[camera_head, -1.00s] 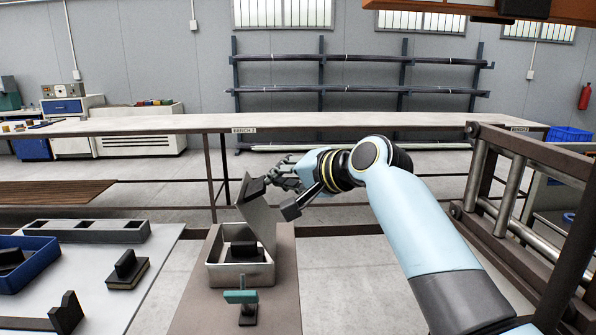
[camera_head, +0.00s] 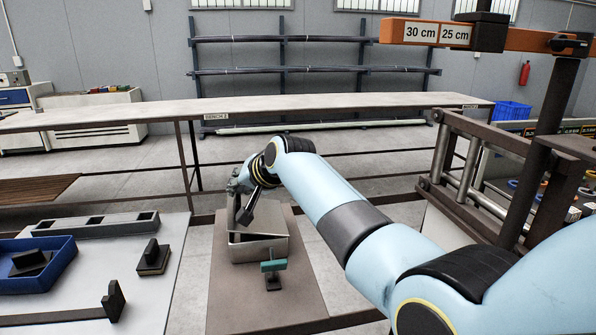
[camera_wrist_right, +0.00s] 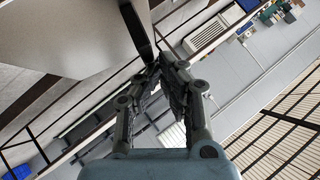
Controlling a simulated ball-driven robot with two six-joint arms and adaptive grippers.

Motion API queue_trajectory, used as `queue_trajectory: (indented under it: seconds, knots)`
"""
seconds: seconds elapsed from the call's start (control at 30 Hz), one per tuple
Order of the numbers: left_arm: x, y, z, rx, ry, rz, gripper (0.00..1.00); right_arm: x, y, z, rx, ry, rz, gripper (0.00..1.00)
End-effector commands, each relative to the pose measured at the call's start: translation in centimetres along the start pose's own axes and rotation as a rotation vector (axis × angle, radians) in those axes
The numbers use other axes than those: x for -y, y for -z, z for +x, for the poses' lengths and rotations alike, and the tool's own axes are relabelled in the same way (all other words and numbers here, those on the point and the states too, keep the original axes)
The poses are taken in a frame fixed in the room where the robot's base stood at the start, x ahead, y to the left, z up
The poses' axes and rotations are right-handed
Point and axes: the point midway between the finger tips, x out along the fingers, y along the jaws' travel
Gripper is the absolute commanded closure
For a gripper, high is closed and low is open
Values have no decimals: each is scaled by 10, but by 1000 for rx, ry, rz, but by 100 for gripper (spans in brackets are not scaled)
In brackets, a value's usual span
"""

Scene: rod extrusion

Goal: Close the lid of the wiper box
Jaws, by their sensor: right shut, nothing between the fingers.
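The wiper box (camera_head: 262,254) is a light metal box on a brown board. In the right wrist view, the shut fingertips (camera_wrist_right: 160,66) are close to the dark edge of a large grey surface, which looks like the lid. My left gripper is not in view.
A teal-handled tool (camera_head: 273,267) stands just in front of the box. To the left, a pale table holds a blue tray (camera_head: 62,270), a dark wiper block (camera_head: 152,258) and a slotted grey holder (camera_head: 95,225). A dark frame (camera_head: 470,165) stands at the right.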

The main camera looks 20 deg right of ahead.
Motion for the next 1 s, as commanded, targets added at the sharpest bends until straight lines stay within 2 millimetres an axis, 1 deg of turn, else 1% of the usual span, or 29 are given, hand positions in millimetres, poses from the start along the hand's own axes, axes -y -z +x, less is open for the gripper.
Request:
queue_trajectory:
  seconds: [0.17, 0.37, 1.0]
  knots:
    - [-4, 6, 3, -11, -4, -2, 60, -1, -9, 9, 1, 1, 1, 100]
    - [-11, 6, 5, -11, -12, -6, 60, -1, -14, 14, 0, 1, 1, 100]
    - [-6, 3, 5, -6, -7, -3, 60, -1, -16, 16, 0, 1, 2, 100]
